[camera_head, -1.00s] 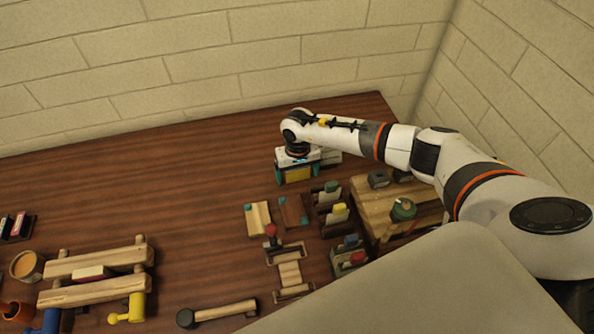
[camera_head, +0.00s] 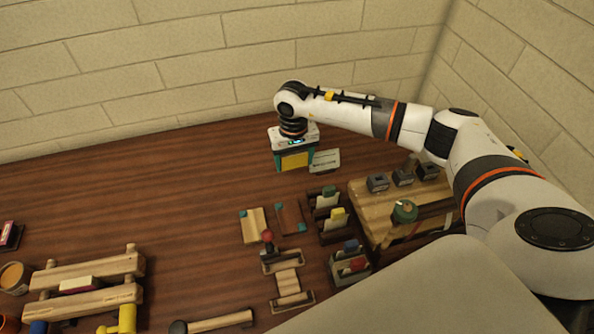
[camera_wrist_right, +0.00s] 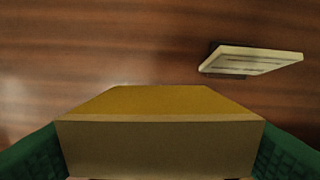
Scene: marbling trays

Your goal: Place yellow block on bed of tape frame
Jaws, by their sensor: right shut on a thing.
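My right gripper (camera_head: 293,163) is shut on the yellow block (camera_head: 295,161) near the back of the table. In the right wrist view the yellow block (camera_wrist_right: 160,102) fills the space between the green fingers, and its lower edge is cut off. Bare table shows beyond it, so it seems held above the wood. A small wooden bed between two crossbars (camera_head: 287,281) lies at the front middle, with a red knob behind it. I cannot tell for sure whether this is the tape frame. My left gripper is out of view.
A pale labelled card (camera_head: 325,161) stands just right of the gripper. Two small boards (camera_head: 253,225) and dark holders with coloured blocks (camera_head: 335,228) lie nearer. A wooden board (camera_head: 365,205) is at right, a railed rack (camera_head: 85,284) at left. The back left is clear.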

